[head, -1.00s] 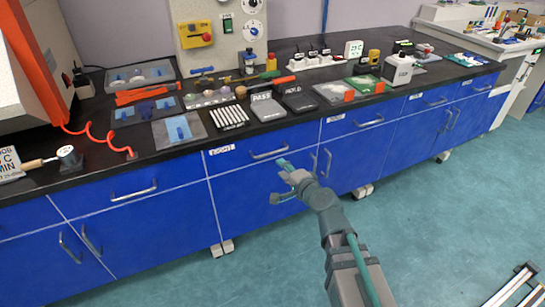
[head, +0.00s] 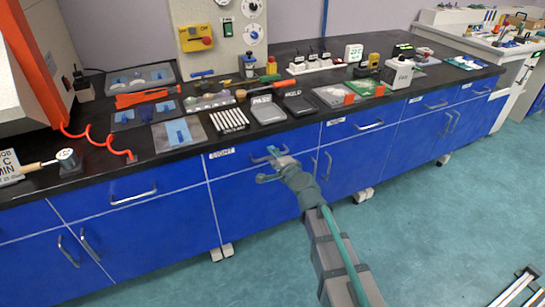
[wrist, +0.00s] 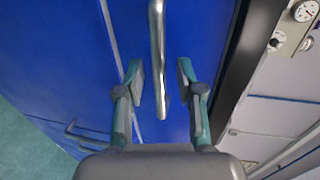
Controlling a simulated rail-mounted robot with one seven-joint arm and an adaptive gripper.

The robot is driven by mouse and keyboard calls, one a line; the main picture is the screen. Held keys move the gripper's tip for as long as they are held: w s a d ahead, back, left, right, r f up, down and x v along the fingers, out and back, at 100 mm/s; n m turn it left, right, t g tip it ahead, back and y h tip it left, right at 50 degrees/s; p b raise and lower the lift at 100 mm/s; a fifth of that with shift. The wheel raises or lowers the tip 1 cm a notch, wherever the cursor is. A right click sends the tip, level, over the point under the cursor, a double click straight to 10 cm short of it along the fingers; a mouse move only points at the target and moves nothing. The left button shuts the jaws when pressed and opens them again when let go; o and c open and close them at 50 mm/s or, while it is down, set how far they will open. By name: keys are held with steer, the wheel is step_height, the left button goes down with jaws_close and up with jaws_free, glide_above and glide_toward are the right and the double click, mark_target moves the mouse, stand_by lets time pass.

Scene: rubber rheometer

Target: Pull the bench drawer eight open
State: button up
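The drawer labelled EIGHT (head: 235,165) is a blue front under the black bench top, flush with its neighbours and closed. Its silver bar handle is partly hidden behind my gripper (head: 270,164) in the head view. In the wrist view the handle (wrist: 157,50) runs lengthwise between the two fingers of my gripper (wrist: 160,76). The fingers are open, with a visible gap on each side of the bar. I cannot tell how deep the bar sits between the fingertips.
Other blue drawers and cupboard doors with silver handles flank and underlie this one.

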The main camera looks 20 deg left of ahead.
steer(key=shift+w+a, duration=0.1)
steer(key=shift+a, duration=0.05)
jaws_close()
steer(key=shift+f, duration=0.1)
stand_by(0.3)
